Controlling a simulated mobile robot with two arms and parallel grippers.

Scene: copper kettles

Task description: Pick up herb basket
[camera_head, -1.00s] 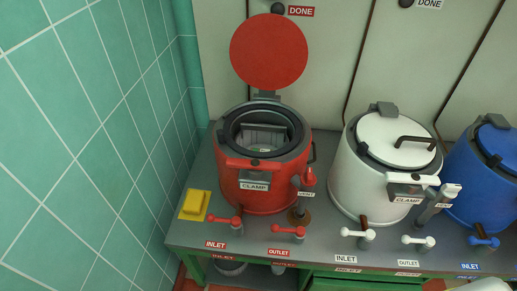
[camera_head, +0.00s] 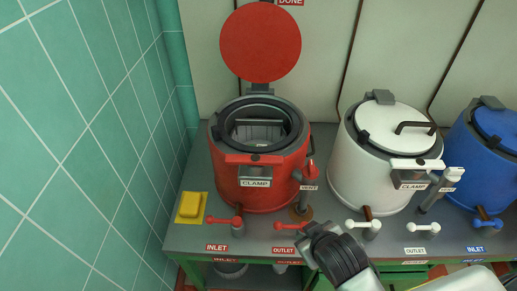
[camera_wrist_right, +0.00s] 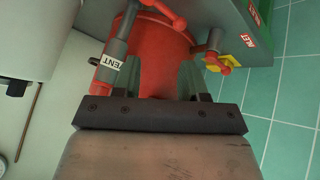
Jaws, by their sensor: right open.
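The red kettle (camera_head: 258,185) stands on the bench with its round red lid (camera_head: 260,43) raised. Inside its dark rim sits a grey basket with a bar across its top (camera_head: 258,133), which looks like the herb basket; its contents are not clear. My right gripper (camera_head: 308,240) is in front of the red kettle, low by the bench's front edge, apart from the basket. In the right wrist view the gripper (camera_wrist_right: 163,80) is open with its two fingers apart, the red kettle's side (camera_wrist_right: 160,55) behind them. My left gripper is not in view.
A white kettle (camera_head: 380,172) with a closed lid and a blue kettle (camera_head: 480,165) stand to the right. Valve handles, such as the red inlet one (camera_head: 232,222), line the bench front. A yellow block (camera_head: 190,206) lies left, near the green tiled wall (camera_head: 75,130).

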